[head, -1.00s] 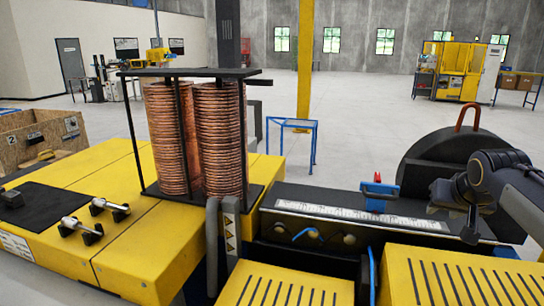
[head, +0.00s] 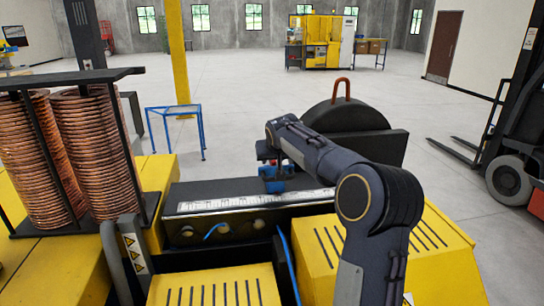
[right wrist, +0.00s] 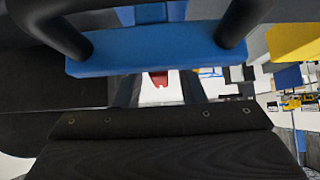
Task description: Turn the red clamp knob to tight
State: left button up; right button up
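The blue clamp (head: 273,172) sits at the back edge of the machine's black housing, behind the white ruled scale. It is partly covered by my right gripper (head: 270,155), which is right at its top. In the right wrist view a wide blue part (right wrist: 155,57) crosses the top, close to the camera. Below its middle a small piece of the red knob (right wrist: 158,78) shows between two dark bars. The knob is hidden in the head view. I cannot tell whether my right gripper's fingers touch the knob or are closed on it. My left gripper is not in view.
The white scale (head: 255,201) runs along the front of the clamp. A dark round drum cover (head: 345,118) stands behind my right arm. Copper coils (head: 95,140) in a black frame stand at left. Yellow slotted covers (head: 215,288) lie in front. A forklift (head: 515,150) is far right.

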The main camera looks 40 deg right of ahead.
jog(key=shift+w, duration=0.1)
jog(key=shift+c, duration=0.2)
grip_shut()
